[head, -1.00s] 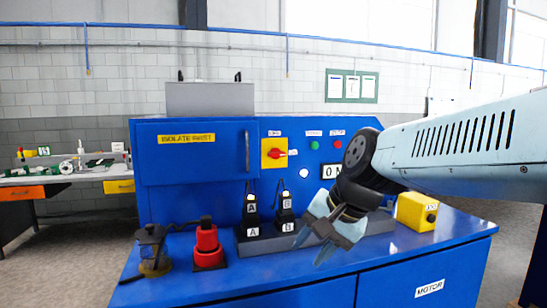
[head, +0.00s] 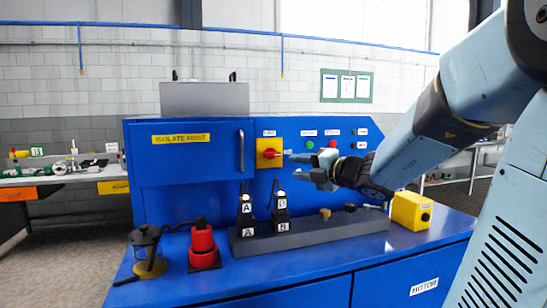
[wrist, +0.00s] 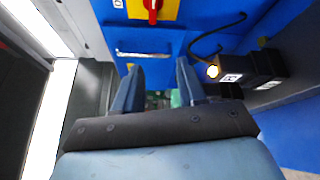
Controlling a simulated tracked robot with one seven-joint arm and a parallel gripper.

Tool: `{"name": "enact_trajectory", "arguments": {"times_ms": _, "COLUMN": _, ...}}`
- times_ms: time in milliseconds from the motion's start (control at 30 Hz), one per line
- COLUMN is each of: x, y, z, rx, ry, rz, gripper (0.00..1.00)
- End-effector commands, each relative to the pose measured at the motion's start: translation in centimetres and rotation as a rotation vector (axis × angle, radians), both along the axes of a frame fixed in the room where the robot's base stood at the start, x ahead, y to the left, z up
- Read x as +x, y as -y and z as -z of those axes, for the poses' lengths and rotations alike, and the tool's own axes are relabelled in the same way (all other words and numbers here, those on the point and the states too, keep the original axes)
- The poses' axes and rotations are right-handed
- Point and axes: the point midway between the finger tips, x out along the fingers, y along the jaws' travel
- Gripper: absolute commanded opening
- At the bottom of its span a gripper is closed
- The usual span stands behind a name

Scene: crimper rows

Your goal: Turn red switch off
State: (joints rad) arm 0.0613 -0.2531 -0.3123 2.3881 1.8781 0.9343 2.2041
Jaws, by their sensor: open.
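The red switch (head: 270,153) is a red rotary handle on a yellow plate on the blue cabinet's front panel. Its handle looks roughly horizontal in the head view. In the wrist view the red handle (wrist: 153,9) shows at the top edge, on its yellow plate, partly cut off. My gripper (head: 304,168) is open and empty, just right of the switch and slightly lower in the head view, its fingers pointing left. In the wrist view my gripper's two fingers (wrist: 158,85) are apart with nothing between them. I see no contact with the switch.
Black plug blocks (head: 281,212) marked with letters stand on the bench below. A red cylinder (head: 203,246), a lantern-like item (head: 149,252) and a yellow box (head: 411,211) also stand there. A green button (head: 309,145) is on the panel near my gripper.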

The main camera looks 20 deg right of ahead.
Motion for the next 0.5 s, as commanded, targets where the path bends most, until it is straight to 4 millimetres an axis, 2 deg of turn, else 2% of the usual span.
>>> {"name": "enact_trajectory", "arguments": {"times_ms": 100, "x": 1.2, "y": 1.8, "z": -0.2, "rx": 0.168, "ry": -0.044, "rz": 0.071, "gripper": 0.40}}
{"name": "enact_trajectory", "arguments": {"times_ms": 200, "x": 1.7, "y": 2.6, "z": -0.3, "rx": 0.238, "ry": -0.061, "rz": 0.099, "gripper": 0.40}}
{"name": "enact_trajectory", "arguments": {"times_ms": 367, "x": 2.6, "y": 2.4, "z": -0.4, "rx": 0.259, "ry": -0.064, "rz": 0.104, "gripper": 0.40}}
{"name": "enact_trajectory", "arguments": {"times_ms": 500, "x": 4.4, "y": 1.5, "z": -0.4, "rx": 0.255, "ry": -0.064, "rz": 0.101, "gripper": 0.40}}
